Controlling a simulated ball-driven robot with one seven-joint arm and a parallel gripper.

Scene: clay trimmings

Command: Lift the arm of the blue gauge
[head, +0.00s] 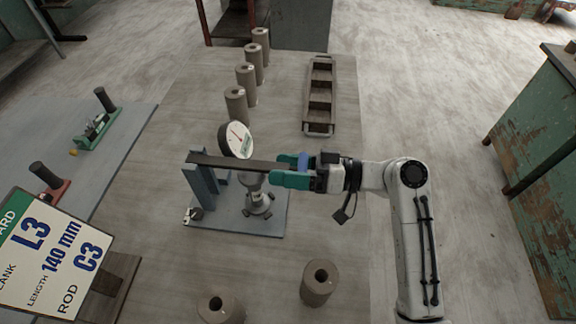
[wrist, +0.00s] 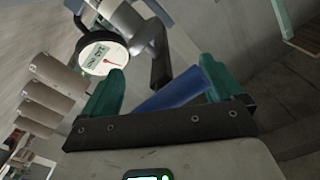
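The blue gauge (head: 203,184) stands on a grey-blue base plate on the table, with a blue upright at its left. Its long dark arm (head: 232,162) runs from the upright to my gripper, close to level. A blue grip piece (head: 304,160) is at the arm's right end; it also shows slanting across between my fingers in the wrist view (wrist: 174,94). My gripper (head: 284,170) has teal fingers set wide apart around this piece; firm contact on both sides is not clear. A round white dial (head: 236,139) stands behind the arm, above a metal fixture (head: 256,198).
Several brown cylinders (head: 236,103) stand in a row behind the gauge, and two more (head: 317,283) stand at the front. A compartmented tray (head: 319,127) lies at the back right. A sign (head: 50,255) fills the lower left. The table right of the front cylinders is clear.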

